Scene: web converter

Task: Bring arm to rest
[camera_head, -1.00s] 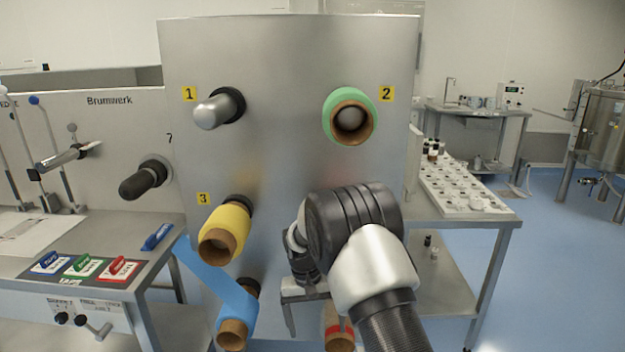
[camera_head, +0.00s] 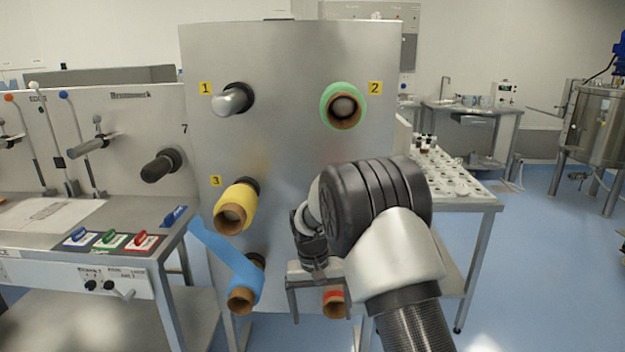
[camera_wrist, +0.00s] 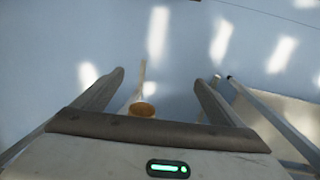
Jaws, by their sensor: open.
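My gripper (camera_head: 318,300) is in front of the lower part of the steel panel (camera_head: 285,150), beside the red roll (camera_head: 335,304) at the lower right. In the wrist view my gripper (camera_wrist: 162,78) points down at the blue floor, its two fingers apart with nothing held between them. A brown roll core (camera_wrist: 142,109) shows below and between the fingers there. My arm's thick black joint and silver link cover part of the panel's right side.
A green roll (camera_head: 343,105), a yellow roll (camera_head: 237,207) and a blue roll (camera_head: 247,284) sit on spindles. Spindle 1 (camera_head: 232,100) is bare. A blue web (camera_head: 220,245) runs left to the bench (camera_head: 60,240).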

